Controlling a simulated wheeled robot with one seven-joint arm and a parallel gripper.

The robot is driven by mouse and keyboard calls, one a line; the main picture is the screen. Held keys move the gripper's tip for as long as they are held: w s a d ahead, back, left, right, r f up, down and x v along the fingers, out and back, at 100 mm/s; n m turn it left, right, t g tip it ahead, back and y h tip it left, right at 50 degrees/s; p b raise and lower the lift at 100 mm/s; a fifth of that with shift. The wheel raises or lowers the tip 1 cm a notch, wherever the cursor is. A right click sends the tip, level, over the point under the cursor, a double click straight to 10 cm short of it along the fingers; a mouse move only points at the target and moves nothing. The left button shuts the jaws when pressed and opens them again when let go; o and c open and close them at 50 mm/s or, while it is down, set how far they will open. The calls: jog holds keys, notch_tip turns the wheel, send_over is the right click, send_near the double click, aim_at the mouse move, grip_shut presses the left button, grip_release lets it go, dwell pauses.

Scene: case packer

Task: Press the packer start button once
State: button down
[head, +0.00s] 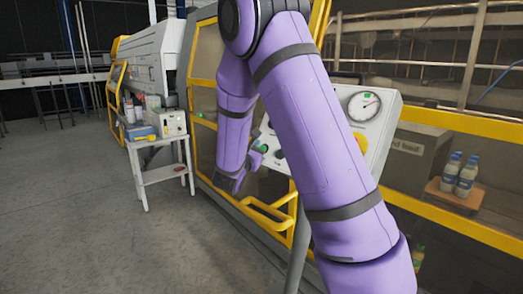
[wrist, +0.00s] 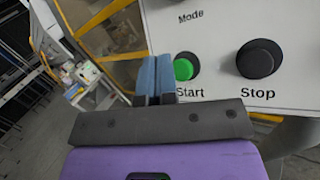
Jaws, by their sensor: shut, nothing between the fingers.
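The control panel (head: 388,103) is a pale tilted box, partly hidden behind my purple arm in the head view. In the wrist view the green start button (wrist: 184,69), labelled Start, sits in a dark ring on the panel's white face (wrist: 225,25). A bigger black Stop button (wrist: 259,59) is to its right. My gripper (wrist: 155,62) has its two blue fingers together, with nothing between them. The fingertips show just left of the green button; I cannot tell whether they touch the panel.
A yellow-framed machine guard (head: 205,83) stands behind my arm, with a yellow handle rail (head: 262,218). A small white cart (head: 160,176) holding boxes and bottles is at left. Bottles (head: 460,177) stand on a wooden shelf at right. The grey floor at left is clear.

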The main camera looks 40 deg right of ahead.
jog(key=shift+s+a+r, duration=0.1)
jog(key=shift+a+r, duration=0.3)
jog(key=shift+a, duration=0.25)
jog(key=shift+s+a+r, duration=0.1)
jog(key=shift+a+r, duration=0.25)
jog(key=shift+a, duration=0.3)
jog(key=shift+s+a+r, duration=0.1)
jog(key=shift+a+r, duration=0.3)
jog(key=shift+a, duration=0.25)
jog(key=s+d+r+m+g+y, duration=0.1)
jog(key=s+r+m+g+y, duration=0.1)
jog(key=s+m+g, duration=0.55)
jog(key=s+d+r+m+g+y, duration=0.1)
jog(key=s+r+m+g+y, duration=0.3)
jog(key=s, duration=0.7)
jog(key=s+a+m+t+y, duration=0.6)
jog(key=s+a+m+y, duration=0.3)
jog(key=s+a, duration=0.6)
jog(key=shift+a+r+y, duration=0.15)
jog(key=shift+a+y, duration=0.2)
jog(key=shift+y, duration=0.65)
jog(key=shift+d+m, duration=0.1)
jog(key=shift+m, duration=0.15)
